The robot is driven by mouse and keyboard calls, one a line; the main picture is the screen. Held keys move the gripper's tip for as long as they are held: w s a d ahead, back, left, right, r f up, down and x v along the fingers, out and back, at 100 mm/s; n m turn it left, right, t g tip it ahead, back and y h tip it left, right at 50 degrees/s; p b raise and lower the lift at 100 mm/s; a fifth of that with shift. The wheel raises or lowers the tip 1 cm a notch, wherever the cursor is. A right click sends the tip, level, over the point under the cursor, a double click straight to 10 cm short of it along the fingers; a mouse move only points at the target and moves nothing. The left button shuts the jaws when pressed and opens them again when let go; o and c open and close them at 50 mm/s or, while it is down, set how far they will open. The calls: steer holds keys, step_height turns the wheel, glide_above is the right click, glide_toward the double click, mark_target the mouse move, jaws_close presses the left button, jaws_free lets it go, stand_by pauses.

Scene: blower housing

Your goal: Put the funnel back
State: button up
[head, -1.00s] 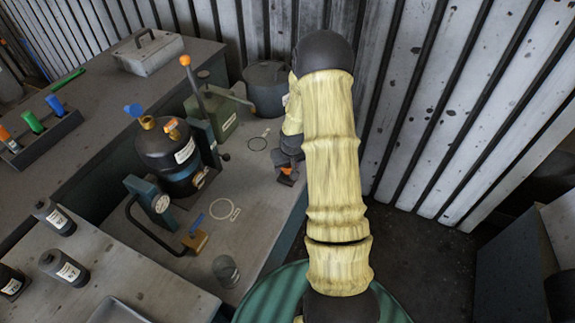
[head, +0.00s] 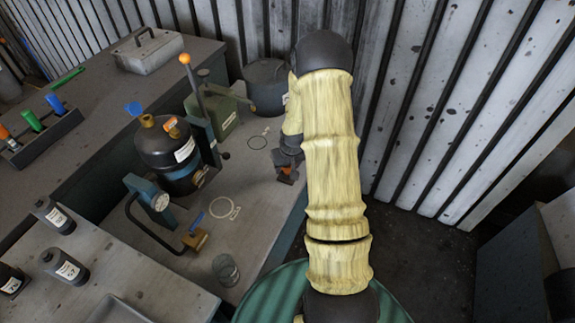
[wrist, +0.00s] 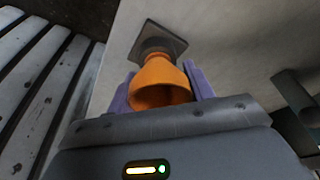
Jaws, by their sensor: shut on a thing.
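The orange funnel (wrist: 160,82) is between the purple fingers of my gripper (wrist: 158,92) in the wrist view, its wide mouth towards the camera. My gripper is shut on it. The funnel's narrow end points at a dark round collar on a square plate (wrist: 168,43), which lies on the grey bench. I cannot tell whether the narrow end is inside the collar or just in front of it. In the head view a small orange patch of the funnel (head: 287,170) shows beside my arm at the bench's right edge; my arm hides most of my gripper there.
A dark tank (head: 165,150), a green box (head: 222,118) with an orange-knobbed lever, and a dark round pot (head: 266,88) stand on the bench. A clear cup (head: 226,270) is at the front. A pale ring mark (head: 222,208) lies on free bench surface.

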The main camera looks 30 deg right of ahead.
steer(key=o, duration=1.3)
steer(key=shift+r+p, duration=2.75)
steer(key=shift+r, duration=0.75)
